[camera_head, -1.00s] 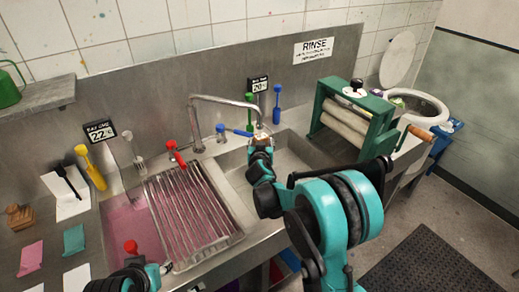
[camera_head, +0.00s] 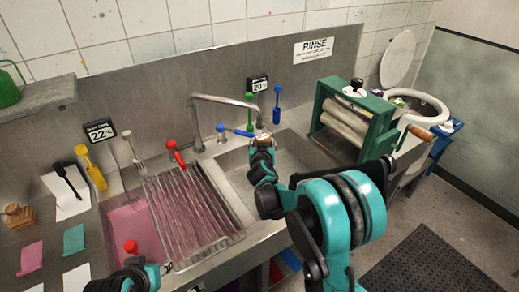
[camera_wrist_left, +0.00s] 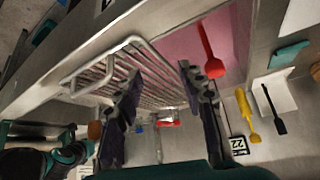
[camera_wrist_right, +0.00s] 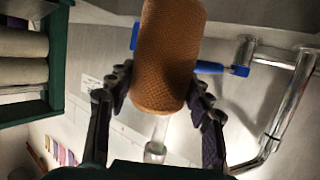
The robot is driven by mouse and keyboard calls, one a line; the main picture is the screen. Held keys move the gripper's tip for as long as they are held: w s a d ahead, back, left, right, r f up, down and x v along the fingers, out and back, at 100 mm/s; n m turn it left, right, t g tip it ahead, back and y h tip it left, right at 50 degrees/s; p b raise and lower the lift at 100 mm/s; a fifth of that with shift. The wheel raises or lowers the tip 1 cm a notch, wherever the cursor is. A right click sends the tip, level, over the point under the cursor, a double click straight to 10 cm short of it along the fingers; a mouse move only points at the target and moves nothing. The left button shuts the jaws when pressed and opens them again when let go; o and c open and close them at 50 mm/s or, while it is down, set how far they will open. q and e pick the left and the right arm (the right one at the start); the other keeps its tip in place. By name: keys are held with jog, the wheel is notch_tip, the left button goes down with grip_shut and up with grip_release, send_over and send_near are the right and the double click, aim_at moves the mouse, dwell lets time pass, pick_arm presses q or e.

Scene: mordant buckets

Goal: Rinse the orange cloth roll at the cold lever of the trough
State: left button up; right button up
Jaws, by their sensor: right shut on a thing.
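My right gripper (camera_wrist_right: 158,95) is shut on the orange cloth roll (camera_wrist_right: 168,55), which stands up between its fingers in the right wrist view. In the head view this gripper (camera_head: 262,148) is over the right basin of the trough (camera_head: 232,172), by the end of the chrome spout (camera_head: 222,99); the roll is barely visible there. The blue cold lever (camera_head: 243,133) is just left of the gripper. In the right wrist view the lever (camera_wrist_right: 210,67) passes behind the roll; contact cannot be told. My left gripper (camera_wrist_left: 160,82) is open and empty near the rack over the pink bath.
A metal rack (camera_head: 190,205) lies across the trough beside the pink bath (camera_head: 130,222). The red lever (camera_head: 176,152) is behind it. A green wringer (camera_head: 352,120) stands to the right. Several upright tools line the back edge. A red-ended tool (camera_head: 131,246) is near my left gripper.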

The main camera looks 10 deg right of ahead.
pick_arm(q)
jog(key=shift+f, duration=0.15)
pick_arm(e)
jog(key=s+d, duration=0.2)
jog(key=s, duration=0.1)
jog(key=shift+d, duration=0.35)
dwell(3.4)
pick_arm(q)
jog(key=shift+r+p, duration=0.85)
jog(key=shift+r, duration=0.15)
pick_arm(e)
jog(key=s+d+r, duration=0.3)
jog(key=s+d, duration=0.2)
jog(key=shift+s+d, duration=0.2)
jog(key=shift+s, duration=0.2)
